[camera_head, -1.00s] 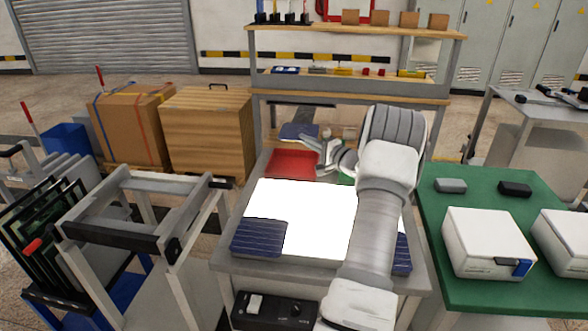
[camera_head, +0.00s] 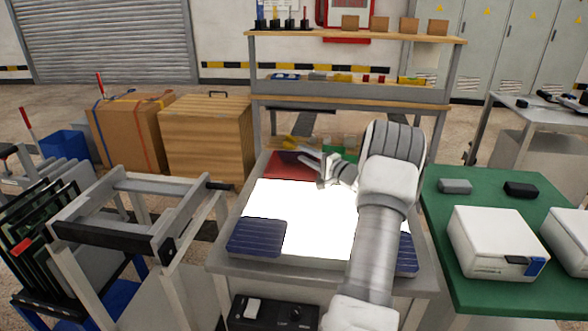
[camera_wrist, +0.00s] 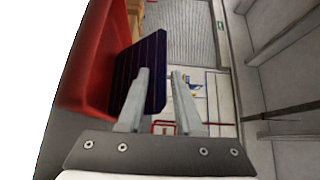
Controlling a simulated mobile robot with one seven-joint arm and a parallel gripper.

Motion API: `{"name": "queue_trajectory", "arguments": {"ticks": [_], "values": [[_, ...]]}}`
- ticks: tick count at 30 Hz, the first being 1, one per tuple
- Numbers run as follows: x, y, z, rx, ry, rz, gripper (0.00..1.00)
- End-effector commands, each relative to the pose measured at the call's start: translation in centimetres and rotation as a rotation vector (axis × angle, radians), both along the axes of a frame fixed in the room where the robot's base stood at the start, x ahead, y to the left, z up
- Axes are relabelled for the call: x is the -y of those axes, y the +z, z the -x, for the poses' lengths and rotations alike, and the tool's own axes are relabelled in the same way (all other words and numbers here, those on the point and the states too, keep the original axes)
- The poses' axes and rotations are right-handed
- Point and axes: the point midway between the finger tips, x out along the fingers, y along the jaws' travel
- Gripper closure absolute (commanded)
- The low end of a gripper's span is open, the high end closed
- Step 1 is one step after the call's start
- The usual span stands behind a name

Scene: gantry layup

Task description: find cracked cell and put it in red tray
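The red tray (camera_head: 281,172) is at the far left end of the bright light table (camera_head: 300,205). A dark blue cell (camera_head: 297,158) is over or in the tray, beside my gripper (camera_head: 318,166). In the wrist view, this cell (camera_wrist: 152,65) shows against the red tray (camera_wrist: 90,60), partly behind the left finger. My gripper (camera_wrist: 160,85) is open, with a clear gap between its fingers. I cannot tell whether the cell rests on the tray floor. Two other blue cells, left (camera_head: 257,237) and right (camera_head: 407,256), lie at the near corners of the light table. I make out no cracks.
A shelf bench (camera_head: 350,100) stands behind the tray. A green table (camera_head: 480,270) with white boxes is at the right.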

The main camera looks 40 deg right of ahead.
Motion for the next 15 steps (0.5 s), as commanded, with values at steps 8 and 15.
{"name": "queue_trajectory", "arguments": {"ticks": [8, 15], "values": [[0.0, 0.0, 0.0, 0.0, 0.0, 0.0, 0.63], [0.1, 0.2, 2.4, -0.002, -0.003, -0.002, 0.63]]}}
